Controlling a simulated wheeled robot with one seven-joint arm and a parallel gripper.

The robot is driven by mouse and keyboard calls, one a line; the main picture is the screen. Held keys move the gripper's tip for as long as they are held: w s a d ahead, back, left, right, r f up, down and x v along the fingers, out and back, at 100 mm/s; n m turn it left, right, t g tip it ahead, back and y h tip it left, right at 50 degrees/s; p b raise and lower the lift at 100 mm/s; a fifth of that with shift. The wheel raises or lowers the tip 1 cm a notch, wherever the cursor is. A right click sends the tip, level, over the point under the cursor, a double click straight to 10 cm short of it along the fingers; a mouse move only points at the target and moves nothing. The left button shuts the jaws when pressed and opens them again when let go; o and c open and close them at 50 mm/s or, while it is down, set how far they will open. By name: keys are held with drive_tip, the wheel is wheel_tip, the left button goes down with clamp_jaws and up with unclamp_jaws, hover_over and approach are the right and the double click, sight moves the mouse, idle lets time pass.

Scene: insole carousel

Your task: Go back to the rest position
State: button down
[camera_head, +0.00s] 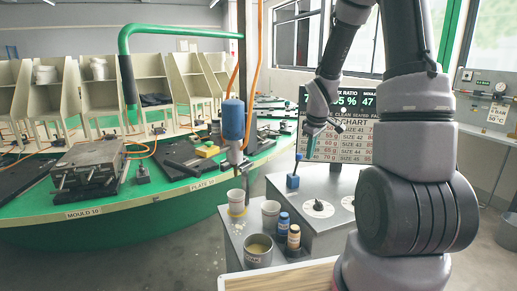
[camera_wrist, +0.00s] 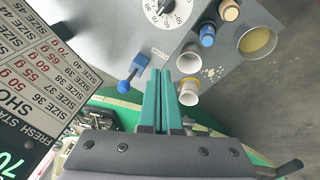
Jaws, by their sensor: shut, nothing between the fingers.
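My gripper (camera_wrist: 161,101) shows in the wrist view with its two long green fingers side by side, closed together and empty. In the head view my gripper (camera_head: 309,147) hangs from my raised arm above the grey cabinet (camera_head: 332,181), in front of the chart board (camera_head: 343,140). The fingers touch nothing that I can see. The wrist view looks down over the cabinet top, with the white dial (camera_wrist: 166,10) and the blue-handled lever (camera_wrist: 133,73) beyond the fingertips.
White cups (camera_head: 270,214) (camera_head: 236,201), blue and brown bottles (camera_head: 282,226) (camera_head: 293,238) and a metal pot (camera_head: 258,250) stand at the cabinet's left. A blue mixing head (camera_head: 233,119) hangs above one cup. The green carousel (camera_head: 110,208) with moulds (camera_head: 90,165) fills the left.

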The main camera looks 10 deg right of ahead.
drive_tip(key=s+a+r+m+t, duration=0.1)
drive_tip(key=s+a+r+m, duration=0.15)
drive_tip(key=s+r, duration=0.4)
drive_tip(key=s+a+r+m+t, duration=0.1)
drive_tip(key=s+r+m, duration=0.2)
drive_tip(key=r, duration=0.7)
drive_tip(key=s+a+r+m+y, duration=0.1)
drive_tip(key=s+r+m, duration=0.1)
drive_tip(key=s, duration=0.2)
drive_tip(key=s+a+r+m+t, duration=0.1)
drive_tip(key=s+a+r, duration=0.1)
drive_tip(key=s, duration=0.3)
drive_tip(key=s+a+r+m+y, duration=0.1)
drive_tip(key=s+a+r+m, duration=0.1)
drive_tip(key=s, duration=0.3)
drive_tip(key=shift+a+r+m+y, duration=0.25)
drive_tip(key=shift+r+m+y, duration=0.1)
drive_tip(key=shift+r, duration=0.45)
